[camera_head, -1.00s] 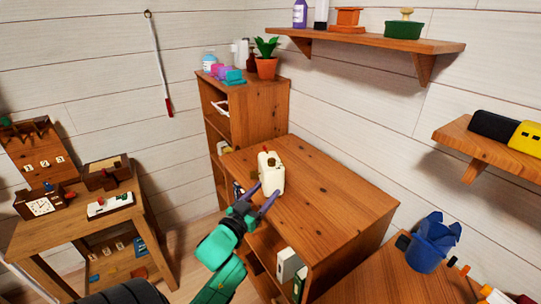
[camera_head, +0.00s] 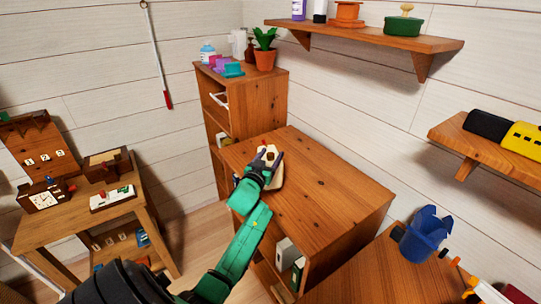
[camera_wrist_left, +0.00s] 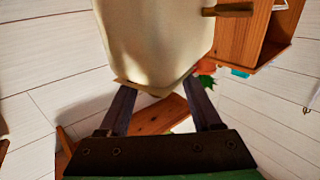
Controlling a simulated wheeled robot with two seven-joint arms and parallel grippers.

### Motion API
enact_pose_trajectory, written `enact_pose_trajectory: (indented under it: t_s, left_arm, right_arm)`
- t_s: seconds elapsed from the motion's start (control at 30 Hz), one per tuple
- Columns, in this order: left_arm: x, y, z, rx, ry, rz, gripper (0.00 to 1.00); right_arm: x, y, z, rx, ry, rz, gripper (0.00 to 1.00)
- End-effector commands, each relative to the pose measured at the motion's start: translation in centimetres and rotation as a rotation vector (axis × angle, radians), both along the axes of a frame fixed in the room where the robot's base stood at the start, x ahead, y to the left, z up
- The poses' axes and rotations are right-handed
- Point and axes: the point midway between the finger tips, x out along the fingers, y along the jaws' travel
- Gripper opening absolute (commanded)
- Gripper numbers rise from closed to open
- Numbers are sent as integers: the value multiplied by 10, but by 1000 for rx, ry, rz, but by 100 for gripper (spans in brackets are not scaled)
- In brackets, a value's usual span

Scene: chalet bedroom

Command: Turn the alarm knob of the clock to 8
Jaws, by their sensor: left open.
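A cream, block-shaped body (camera_head: 277,182) stands on the wooden cabinet, with red on top; I cannot see a dial on it. It fills the upper middle of the left wrist view (camera_wrist_left: 155,40), where a brown knob (camera_wrist_left: 229,10) sticks out from its side. My left gripper (camera_head: 268,158) is in front of this body and hides much of it in the head view. Its two fingers are apart, with their tips close to the body's edge; contact is unclear. A brown clock (camera_head: 42,199) with a white dial stands on the small left table. My right gripper is not in view.
The cabinet top (camera_head: 325,190) is clear to the right of the cream body. A taller shelf unit (camera_head: 250,100) with a potted plant (camera_head: 265,50) stands behind. A wall shelf (camera_head: 370,39) hangs above. A blue bin (camera_head: 425,238) is at the lower right.

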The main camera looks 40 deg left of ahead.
Motion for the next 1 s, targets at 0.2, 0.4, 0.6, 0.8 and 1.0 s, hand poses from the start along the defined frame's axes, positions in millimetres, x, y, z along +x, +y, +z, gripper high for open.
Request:
enact_pose_trajectory:
  t_s: [0.2, 0.4, 0.6, 0.8, 1.0]
  left_arm:
    - [0, 0, 0, 0, 0, 0, 42]
    - [-1, 0, 0, 0, 0, -1, 0]
    - [-1, 0, 3, 4, 3, -62, 0]
    - [-1, 0, 0, 0, 0, -72, 0]
    - [-1, 0, 0, -1, 0, -71, 65]
  right_arm:
    - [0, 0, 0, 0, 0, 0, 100]
    - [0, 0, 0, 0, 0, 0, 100]
    - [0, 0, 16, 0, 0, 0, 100]
    - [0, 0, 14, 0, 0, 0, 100]
    - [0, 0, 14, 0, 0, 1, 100]
